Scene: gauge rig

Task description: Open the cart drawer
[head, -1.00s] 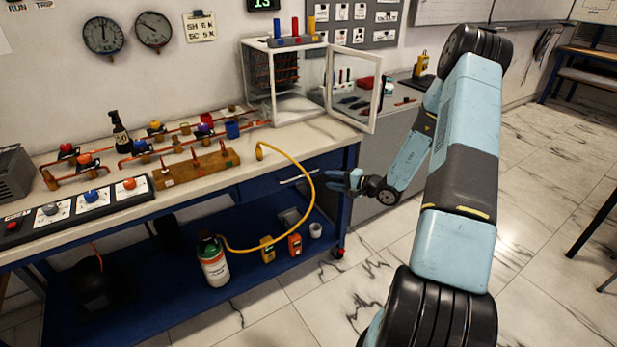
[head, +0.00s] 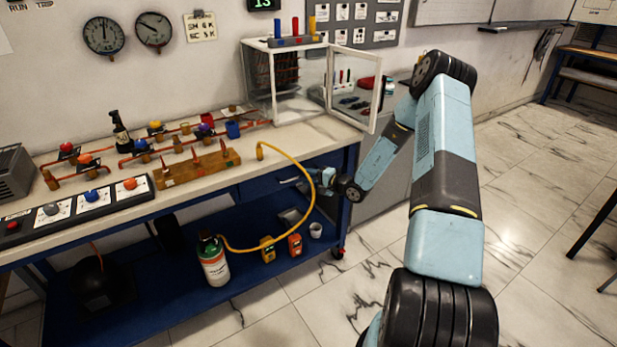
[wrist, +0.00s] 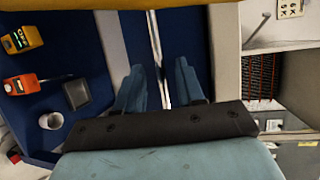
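The cart drawer (head: 258,188) is a blue front under the bench top, and it looks shut. Its silver bar handle (head: 290,181) shows in the head view, partly covered by my gripper and the yellow hose. My gripper (head: 312,177) is at the right end of the handle. In the wrist view the two blue-grey fingers of my gripper (wrist: 160,85) are apart, with the thin bright handle (wrist: 157,55) running between them. A gap shows on each side of it. I cannot tell how deep the handle sits between the fingertips.
A yellow hose (head: 303,168) loops down in front of the drawer, close to my gripper, and crosses the wrist view's top. A gas bottle (head: 213,262), yellow and orange meters (head: 295,244) and a cup (head: 316,230) stand on the lower shelf. An open glass door (head: 352,90) overhangs nearby.

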